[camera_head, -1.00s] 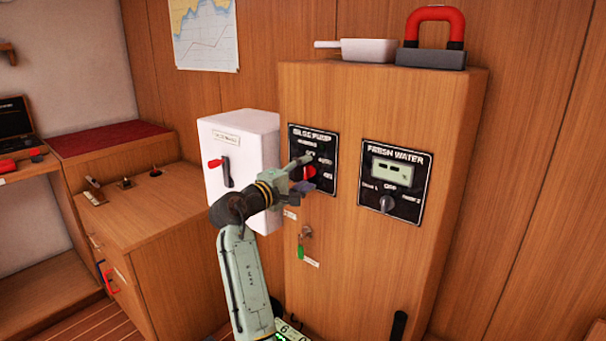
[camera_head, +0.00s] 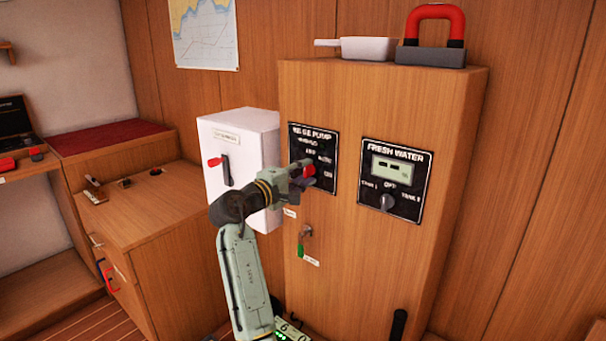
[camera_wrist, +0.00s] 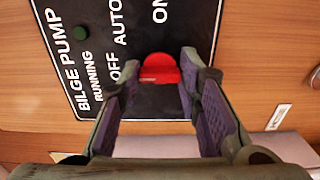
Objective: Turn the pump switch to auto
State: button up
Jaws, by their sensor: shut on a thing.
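The bilge pump panel (camera_head: 325,143) is a black plate on the front of the wooden cabinet; its labels, running, off, auto and on, also show on the panel in the wrist view (camera_wrist: 98,32). Its switch is a red knob (camera_head: 309,171), seen between my fingers in the wrist view (camera_wrist: 160,68). My gripper (camera_head: 303,173) is at the panel, shut on the red knob. In the wrist view the right finger touches the knob and the left fingertip is near its other side. I cannot tell which label the knob points to.
A fresh water panel (camera_head: 396,181) with a grey knob is to the right. A white box (camera_head: 240,150) with a red-handled lever is to the left. Below hangs a key with a green tag (camera_head: 301,250). A white pan (camera_head: 368,49) and a red-handled block (camera_head: 431,54) stand on top.

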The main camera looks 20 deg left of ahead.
jog(key=m+b, duration=0.3)
jog(key=shift+f+m, duration=0.2)
jog(key=shift+m, duration=0.1)
jog(key=m+b, duration=0.3)
jog(key=m, duration=0.1)
jog(key=shift+r+m, duration=0.15)
jog(key=shift+m, duration=0.25)
dwell(0.4)
jog(key=o, duration=1.1)
jog(key=shift+o, duration=0.2)
jog(key=v, duration=1.2)
